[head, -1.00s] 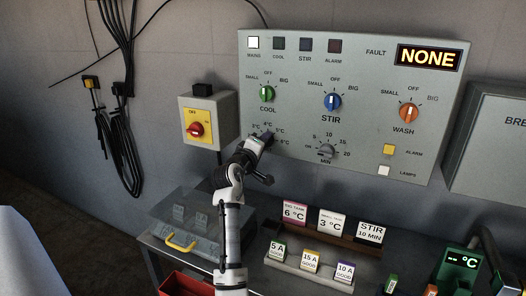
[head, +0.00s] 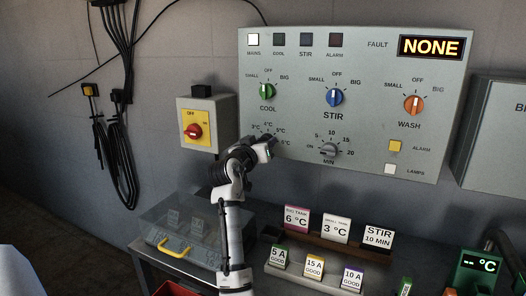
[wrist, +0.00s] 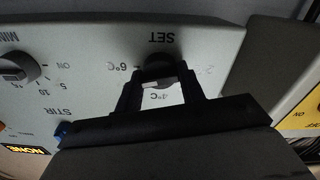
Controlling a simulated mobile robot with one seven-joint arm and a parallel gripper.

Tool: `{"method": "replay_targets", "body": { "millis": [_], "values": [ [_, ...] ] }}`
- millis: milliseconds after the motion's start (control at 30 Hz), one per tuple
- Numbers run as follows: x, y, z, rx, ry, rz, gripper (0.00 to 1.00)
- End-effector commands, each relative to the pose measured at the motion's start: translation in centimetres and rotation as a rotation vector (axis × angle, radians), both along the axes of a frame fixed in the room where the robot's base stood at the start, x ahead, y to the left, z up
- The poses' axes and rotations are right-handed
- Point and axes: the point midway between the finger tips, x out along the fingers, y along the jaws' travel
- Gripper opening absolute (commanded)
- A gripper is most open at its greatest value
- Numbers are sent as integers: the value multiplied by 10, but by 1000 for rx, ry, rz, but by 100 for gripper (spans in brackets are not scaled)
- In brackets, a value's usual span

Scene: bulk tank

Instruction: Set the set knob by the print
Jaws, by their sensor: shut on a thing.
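The set knob (wrist: 158,68) is on the grey control panel (head: 450,140), below the green cool knob (head: 266,91). In the wrist view, which is upside down, it sits between the fingers of my gripper (wrist: 160,84), which is shut on it. The word SET and the marks 6°C and 4°C show around it; its pointer cannot be made out. In the head view my gripper (head: 268,147) covers the knob, with degree marks around it. Printed cards stand below: big tank 6 °C (head: 296,219), small 3 °C (head: 336,230) and stir 10 min (head: 377,236).
The grey min knob (head: 329,150) is just right of my gripper. A red switch (head: 194,131) on a yellow plate is to the left. Below are a clear-lidded box with a yellow handle (head: 178,250) and several fuse cards. The fault display (head: 431,47) reads NONE.

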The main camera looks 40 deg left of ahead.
Motion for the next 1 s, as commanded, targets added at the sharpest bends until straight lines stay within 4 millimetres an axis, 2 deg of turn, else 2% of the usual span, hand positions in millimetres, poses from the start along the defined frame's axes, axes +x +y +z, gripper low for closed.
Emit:
{"method": "replay_targets", "body": {
  "millis": [433, 1000],
  "values": [
    [0, 0, -2, 236, 60, -1, 16],
    [0, 0, -1, 277, 69, 0, 16]
  ]
}}
